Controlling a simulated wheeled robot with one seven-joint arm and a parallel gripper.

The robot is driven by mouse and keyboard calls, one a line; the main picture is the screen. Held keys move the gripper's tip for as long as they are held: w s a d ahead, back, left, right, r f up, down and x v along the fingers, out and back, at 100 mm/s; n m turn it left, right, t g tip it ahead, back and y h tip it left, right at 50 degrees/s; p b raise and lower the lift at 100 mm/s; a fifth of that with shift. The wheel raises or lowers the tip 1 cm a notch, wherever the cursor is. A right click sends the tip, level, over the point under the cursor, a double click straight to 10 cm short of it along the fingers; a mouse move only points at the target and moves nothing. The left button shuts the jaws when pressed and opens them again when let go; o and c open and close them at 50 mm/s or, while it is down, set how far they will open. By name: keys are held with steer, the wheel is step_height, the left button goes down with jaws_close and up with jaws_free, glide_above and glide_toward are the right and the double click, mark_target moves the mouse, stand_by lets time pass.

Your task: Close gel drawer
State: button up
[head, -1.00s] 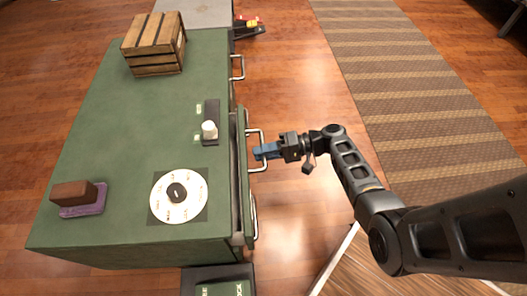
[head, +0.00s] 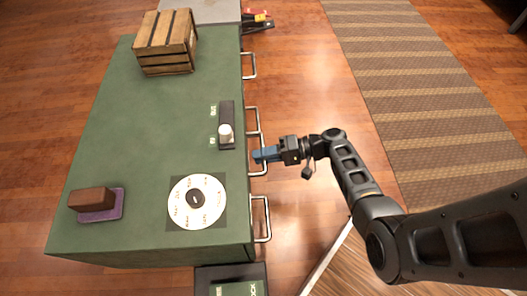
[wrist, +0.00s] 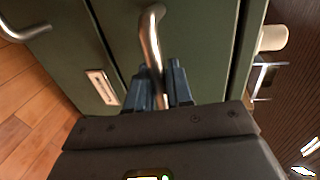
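The green cabinet (head: 150,130) has several drawers with metal bar handles along its right side. The drawer front looks flush with the cabinet side. A small label plate (wrist: 102,87) sits on a neighbouring front, its text unreadable, so I cannot tell which drawer is the gel one.
On the cabinet top are a wooden crate (head: 166,43), a slider switch (head: 226,125), a round white dial (head: 197,201) and a brown block on a purple base (head: 96,200). A dark bin (head: 232,272) stands at the near end. Open floor and a striped rug (head: 400,85) lie right.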

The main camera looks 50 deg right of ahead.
steer(key=shift+o, duration=1.4)
steer(key=shift+w+a, duration=0.15)
steer(key=shift+a, duration=0.05)
steer(key=shift+d, duration=0.1)
steer(key=p+v, duration=0.2)
steer(key=v, duration=0.5)
steer(key=shift+s+d, duration=0.2)
steer(key=shift+s, duration=0.15)
steer(key=shift+d, duration=0.1)
